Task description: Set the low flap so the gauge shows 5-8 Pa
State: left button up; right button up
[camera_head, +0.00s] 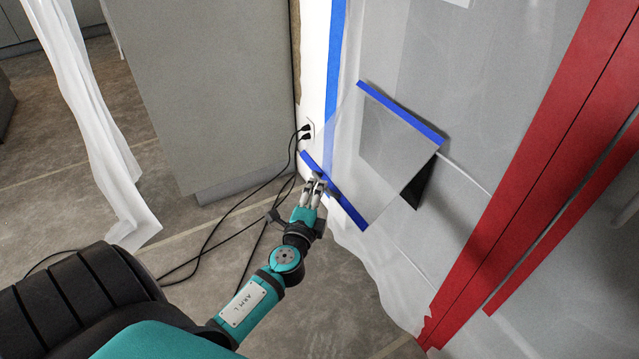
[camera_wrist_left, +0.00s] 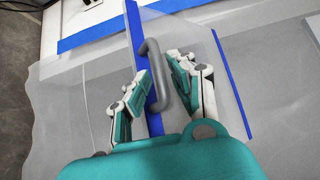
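The low flap (camera_head: 385,150) is a clear, greyish panel with blue strips along its upper and lower edges. It stands out at an angle from the plastic sheet, and a dark opening (camera_head: 418,186) shows behind it. In the left wrist view a grey bar handle (camera_wrist_left: 168,75) sits by one blue strip of the flap. My left gripper (camera_head: 318,182) is at the flap's lower strip. In the wrist view its fingers (camera_wrist_left: 160,78) are apart on either side of the handle, with a gap at the left finger; contact on the right is unclear. My right gripper and the gauge are not in view.
Black cables (camera_head: 222,222) run from a wall outlet (camera_head: 308,130) across the floor, left of my left arm. A grey cabinet (camera_head: 205,90) stands at the upper left. Red strips (camera_head: 545,165) border the sheeting on the right. A loose white sheet (camera_head: 95,120) hangs at the left.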

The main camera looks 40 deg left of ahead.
pick_arm(q)
jog(key=v, duration=0.8)
jog(key=shift+s, duration=0.15)
jog(key=s+d+f+n+g+h, duration=0.1)
jog(key=s+d+f+n+g, duration=0.15)
jog(key=f, duration=0.55)
jog(key=s+d+f+n+g+h, duration=0.1)
jog(key=s+f+n+g, duration=0.2)
jog(key=f, duration=0.5)
jog(key=s+d+f+n+g+h, duration=0.1)
jog(key=s+f+n+g, duration=0.15)
jog(key=f, duration=0.55)
jog(key=s+d+f+n+g+h, duration=0.4)
jog(key=s+d+f+g, duration=0.2)
jog(key=s+d+f, duration=0.6)
jog(key=s+a+r+p, duration=0.1)
jog(key=s+a+p, duration=0.1)
jog(key=s+p, duration=0.5)
jog(key=s+a+r+g+p, duration=0.1)
jog(key=s+a+p, duration=0.2)
jog(key=s+p, duration=0.5)
jog(key=shift+s+m, duration=0.3)
jog(key=shift+s, duration=0.5)
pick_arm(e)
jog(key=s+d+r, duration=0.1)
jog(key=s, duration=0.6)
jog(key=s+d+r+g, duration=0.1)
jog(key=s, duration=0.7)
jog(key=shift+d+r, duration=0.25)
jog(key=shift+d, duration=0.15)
